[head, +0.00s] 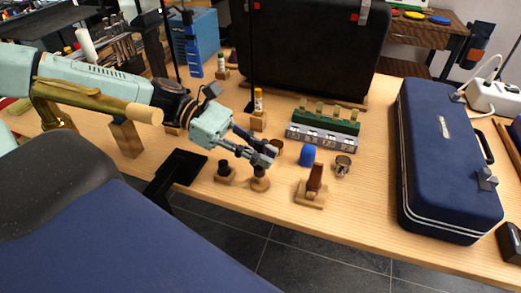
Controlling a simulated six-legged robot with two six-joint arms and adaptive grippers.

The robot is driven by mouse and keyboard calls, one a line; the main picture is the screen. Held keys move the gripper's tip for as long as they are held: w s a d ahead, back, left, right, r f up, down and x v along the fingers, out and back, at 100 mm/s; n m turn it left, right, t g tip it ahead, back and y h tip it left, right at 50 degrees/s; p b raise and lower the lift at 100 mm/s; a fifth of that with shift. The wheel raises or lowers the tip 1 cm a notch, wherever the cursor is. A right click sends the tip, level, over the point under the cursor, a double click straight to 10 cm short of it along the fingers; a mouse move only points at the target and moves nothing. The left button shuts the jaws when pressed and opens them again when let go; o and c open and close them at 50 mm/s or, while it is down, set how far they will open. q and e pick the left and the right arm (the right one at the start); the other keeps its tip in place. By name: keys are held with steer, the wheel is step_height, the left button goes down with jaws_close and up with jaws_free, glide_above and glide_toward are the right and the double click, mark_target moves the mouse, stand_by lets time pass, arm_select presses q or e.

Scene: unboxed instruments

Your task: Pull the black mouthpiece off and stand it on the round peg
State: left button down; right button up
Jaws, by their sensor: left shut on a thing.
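My left gripper (267,156) reaches in from the left and points down to the right over the front of the wooden table. Its fingers are shut on a small black piece, which looks like the black mouthpiece (259,170). The piece is upright and partly hidden by the fingers. Directly below it is a round wooden base (260,185), which looks like that of the round peg. The peg itself is hidden, and I cannot tell whether the mouthpiece rests on it. My right gripper is not in view.
A dark cylinder on a block (225,172) stands just left of the gripper. A blue case (440,150) fills the right side. Bare table lies between.

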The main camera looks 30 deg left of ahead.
arm_select(q)
steer(key=shift+f+b, duration=0.3)
steer(key=shift+f, duration=0.45)
stand_by(1.0)
steer(key=shift+r, duration=0.1)
stand_by(0.5)
steer(key=shift+f+b, duration=0.35)
steer(key=shift+f, duration=0.25)
stand_by(0.5)
stand_by(0.5)
steer(key=c, duration=1.2)
jaws_free()
steer(key=shift+r, duration=0.15)
